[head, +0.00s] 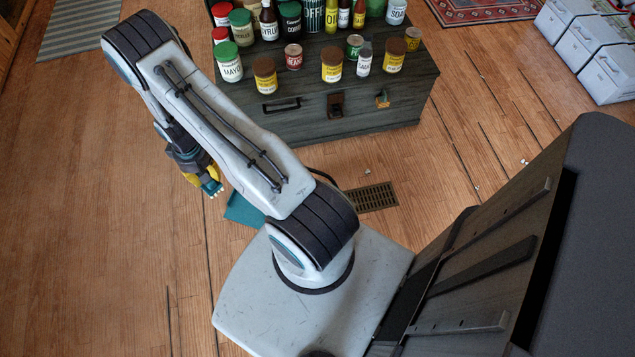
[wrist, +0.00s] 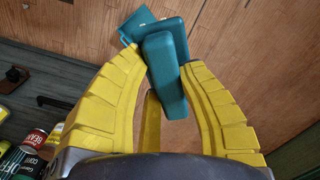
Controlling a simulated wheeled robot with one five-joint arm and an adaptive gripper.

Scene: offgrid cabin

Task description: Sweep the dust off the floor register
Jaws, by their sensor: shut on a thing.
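The floor register (head: 376,197) is a dark brown slatted grille in the wood floor, just right of my arm's shoulder in the head view. I cannot make out dust on it. My gripper (head: 203,178) is at the left, above the floor and well away from the register. In the wrist view its yellow fingers are shut on a teal tool (wrist: 163,75), apparently a hand brush; its bristles are not clear. A flat teal piece, apparently a dustpan (head: 243,211), lies on the floor, partly hidden by my arm; teal also shows beyond the tool in the wrist view (wrist: 134,27).
A dark chest (head: 330,110) crowded with jars and bottles stands behind the register. White battery-like boxes (head: 590,50) are at the upper right, and a dark panelled piece (head: 480,260) is at the lower right. Small pale bits lie on the floor at right.

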